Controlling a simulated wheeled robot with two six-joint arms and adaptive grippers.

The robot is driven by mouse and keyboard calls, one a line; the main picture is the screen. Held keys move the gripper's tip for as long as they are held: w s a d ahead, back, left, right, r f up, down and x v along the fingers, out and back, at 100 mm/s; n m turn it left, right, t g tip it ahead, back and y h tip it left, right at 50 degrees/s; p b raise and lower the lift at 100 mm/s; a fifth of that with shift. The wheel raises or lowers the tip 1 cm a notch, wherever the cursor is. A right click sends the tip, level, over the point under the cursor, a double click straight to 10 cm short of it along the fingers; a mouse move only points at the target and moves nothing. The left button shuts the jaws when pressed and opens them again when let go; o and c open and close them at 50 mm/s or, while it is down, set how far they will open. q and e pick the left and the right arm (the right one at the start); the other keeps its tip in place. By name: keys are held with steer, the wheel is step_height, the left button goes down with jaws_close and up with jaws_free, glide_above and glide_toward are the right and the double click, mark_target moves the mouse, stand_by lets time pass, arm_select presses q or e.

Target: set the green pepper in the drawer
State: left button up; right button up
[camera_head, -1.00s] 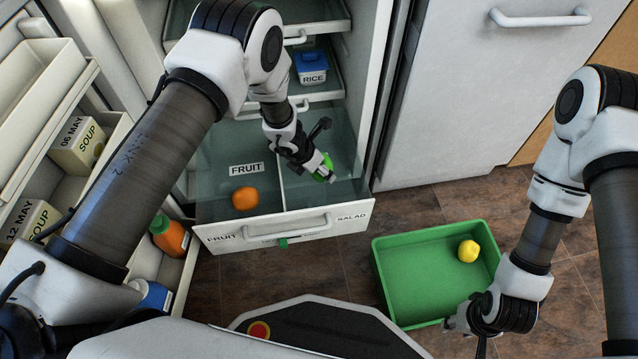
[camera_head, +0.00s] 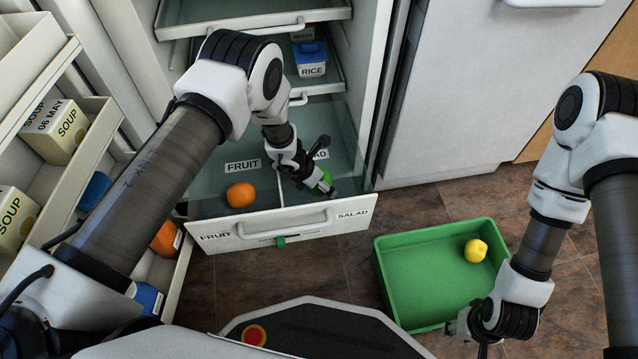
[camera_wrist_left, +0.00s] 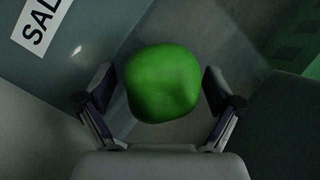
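The fridge drawer (camera_head: 275,232) is pulled out and has a FRUIT side on the left and a SALAD side on the right. My left gripper (camera_head: 328,187) is down inside the SALAD side. The green pepper (camera_head: 321,183) is at its fingertips, partly hidden by them in the head view. In the left wrist view the pepper (camera_wrist_left: 162,84) lies between the two spread fingers, with a narrow gap on each side, above the drawer floor.
An orange (camera_head: 240,195) lies in the FRUIT side, left of the divider. The green crate (camera_head: 432,229) on the floor holds a yellow lemon (camera_head: 475,250). The fridge shelf with the rice box (camera_head: 311,67) is above the drawer. Door racks with soup cartons (camera_head: 56,130) stand at left.

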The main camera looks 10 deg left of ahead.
arm_select(q)
steer(key=p+v, duration=0.5)
steer(key=v, duration=0.7)
steer(key=shift+r, duration=0.15)
